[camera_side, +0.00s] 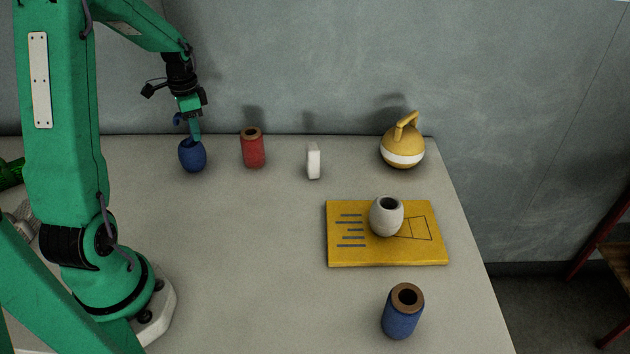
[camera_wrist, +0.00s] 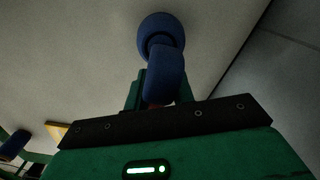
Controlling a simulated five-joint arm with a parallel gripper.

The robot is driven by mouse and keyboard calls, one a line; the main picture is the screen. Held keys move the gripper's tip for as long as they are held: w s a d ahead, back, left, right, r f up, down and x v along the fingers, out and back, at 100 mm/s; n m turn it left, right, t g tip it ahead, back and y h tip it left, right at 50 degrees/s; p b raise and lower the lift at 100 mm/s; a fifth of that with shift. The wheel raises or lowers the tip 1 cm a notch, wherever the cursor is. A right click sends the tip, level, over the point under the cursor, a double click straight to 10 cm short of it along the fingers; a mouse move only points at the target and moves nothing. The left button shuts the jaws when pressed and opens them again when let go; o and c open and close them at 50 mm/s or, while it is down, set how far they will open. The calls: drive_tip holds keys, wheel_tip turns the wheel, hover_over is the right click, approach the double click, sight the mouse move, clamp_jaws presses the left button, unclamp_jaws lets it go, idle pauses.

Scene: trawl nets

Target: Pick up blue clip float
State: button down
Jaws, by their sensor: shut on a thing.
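The blue clip float (camera_side: 192,157) is at the back left of the table in the side view, a rounded dark-blue body upright below my gripper. A small blue hook-shaped piece shows higher up, left of the jaws. My gripper (camera_side: 195,130) points down from above, shut on the float's upper part. In the wrist view the blue float (camera_wrist: 165,78) shows as a long blue piece between the jaws, with a round blue part beyond. The jaws hide part of it. I cannot tell if its base touches the table.
A red spool (camera_side: 253,149) stands right of the float, then a small white block (camera_side: 313,162) and a yellow float with a handle (camera_side: 402,147). A grey-white pot-shaped float (camera_side: 386,217) sits on a yellow board (camera_side: 345,255). A blue spool (camera_side: 402,314) stands at front right. The table's middle is clear.

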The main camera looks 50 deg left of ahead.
sight(199, 143)
wheel_tip(199, 143, up, 4)
drive_tip(key=shift+d, duration=0.15)
drive_tip(key=w+d+r, duration=0.2)
drive_tip(key=d+r, duration=0.4)
drive_tip(key=d, duration=0.5)
drive_tip(key=shift+r, duration=0.3)
drive_tip(key=shift+d, duration=0.15)
